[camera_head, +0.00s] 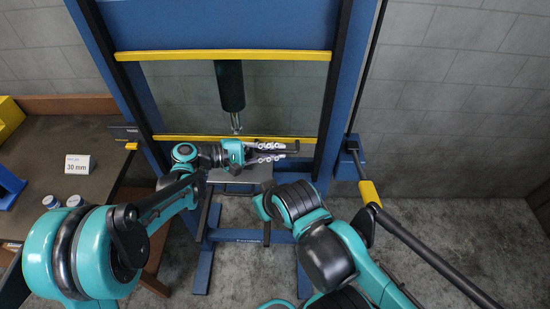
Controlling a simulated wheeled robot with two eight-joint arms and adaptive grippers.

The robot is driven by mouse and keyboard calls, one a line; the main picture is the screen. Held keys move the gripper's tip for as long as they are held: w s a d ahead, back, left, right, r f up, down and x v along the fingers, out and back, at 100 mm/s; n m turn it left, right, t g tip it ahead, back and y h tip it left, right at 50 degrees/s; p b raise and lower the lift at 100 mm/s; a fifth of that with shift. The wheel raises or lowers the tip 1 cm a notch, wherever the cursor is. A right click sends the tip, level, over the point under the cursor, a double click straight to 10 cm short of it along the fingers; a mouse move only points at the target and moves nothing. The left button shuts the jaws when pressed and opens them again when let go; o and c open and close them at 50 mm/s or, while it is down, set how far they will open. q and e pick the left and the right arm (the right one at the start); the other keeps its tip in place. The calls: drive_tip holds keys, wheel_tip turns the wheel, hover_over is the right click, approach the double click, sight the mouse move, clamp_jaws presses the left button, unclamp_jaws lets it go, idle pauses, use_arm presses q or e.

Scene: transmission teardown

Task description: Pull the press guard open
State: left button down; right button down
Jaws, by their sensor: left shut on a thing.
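The press guard (275,97) is a see-through panel with a yellow bar along its top (222,55) and another along its bottom (190,138). It stands across the front of the blue press frame (342,85).
The dark press ram (230,86) hangs behind the guard. A grey plate (240,173) lies below. On the left, a brown bench (105,133) holds a "30 mm" sign (78,164).

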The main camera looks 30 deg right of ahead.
use_arm(q)
wheel_tip(320, 180, up, 4)
drive_tip(key=shift+r+p, duration=0.25)
drive_tip(key=shift+p, duration=0.6)
drive_tip(key=c, duration=1.6)
unclamp_jaws()
drive_tip(key=shift+o, duration=0.2)
drive_tip(key=shift+a, duration=0.1)
drive_tip(key=v, duration=1.1)
drive_tip(key=shift+a, duration=0.4)
drive_tip(key=shift+w+r, duration=0.1)
drive_tip(key=shift+w, duration=0.05)
